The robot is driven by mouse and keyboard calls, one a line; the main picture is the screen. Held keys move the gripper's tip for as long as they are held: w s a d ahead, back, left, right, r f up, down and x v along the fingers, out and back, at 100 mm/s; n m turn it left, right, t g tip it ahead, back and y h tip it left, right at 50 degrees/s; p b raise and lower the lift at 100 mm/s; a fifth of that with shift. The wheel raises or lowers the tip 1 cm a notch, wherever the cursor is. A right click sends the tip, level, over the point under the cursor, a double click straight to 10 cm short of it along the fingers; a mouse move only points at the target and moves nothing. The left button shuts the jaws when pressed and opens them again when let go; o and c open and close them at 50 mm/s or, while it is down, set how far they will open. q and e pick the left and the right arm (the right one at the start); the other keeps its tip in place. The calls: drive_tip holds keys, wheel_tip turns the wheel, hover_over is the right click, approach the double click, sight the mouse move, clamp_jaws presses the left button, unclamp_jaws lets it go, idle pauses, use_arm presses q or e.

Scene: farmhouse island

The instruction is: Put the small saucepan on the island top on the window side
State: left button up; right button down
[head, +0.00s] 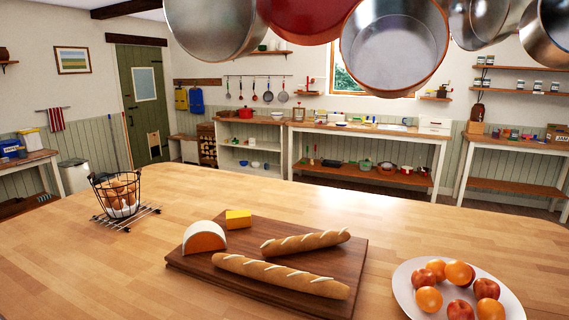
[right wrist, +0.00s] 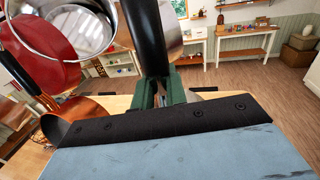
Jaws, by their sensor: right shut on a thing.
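In the right wrist view, the green fingers of my right gripper (right wrist: 160,95) are shut on an upright black handle. A steel pan wall (right wrist: 172,36) shows right behind this handle; it appears to be the small saucepan, but most of it is hidden or out of frame. My right gripper is raised near the hanging pans, and neither gripper shows in the head view. The wooden island top (head: 130,265) fills the front of the head view. The window (head: 343,78) is in the far wall, and the island's far edge faces it.
Several pans hang overhead, including a red one (head: 300,18) and a copper-sided one (head: 394,50). The island holds an egg basket (head: 118,190), a board (head: 200,272) with bread and cheese, and a fruit plate (head: 408,284). The island's far middle and right are clear.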

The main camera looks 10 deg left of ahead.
drive_tip(key=shift+s+a+b, duration=0.2)
drive_tip(key=shift+s+b, duration=0.2)
drive_tip(key=shift+s, duration=0.45)
drive_tip(key=shift+s+a+b, duration=0.25)
drive_tip(key=shift+s+b, duration=0.15)
drive_tip(key=shift+s, duration=0.45)
drive_tip(key=shift+s+a+b, duration=0.2)
drive_tip(key=shift+s+b, duration=0.2)
drive_tip(key=shift+s, duration=0.45)
drive_tip(key=shift+s+a+f+b, duration=0.2)
drive_tip(key=shift+s+b, duration=0.35)
drive_tip(key=shift+s, duration=0.4)
drive_tip(key=shift+s+a+f+b, duration=0.2)
drive_tip(key=shift+s+b, duration=0.35)
drive_tip(key=shift+s, duration=0.4)
drive_tip(key=shift+s+a+f+b, duration=0.2)
drive_tip(key=shift+s+b, duration=0.35)
drive_tip(key=shift+s, duration=0.4)
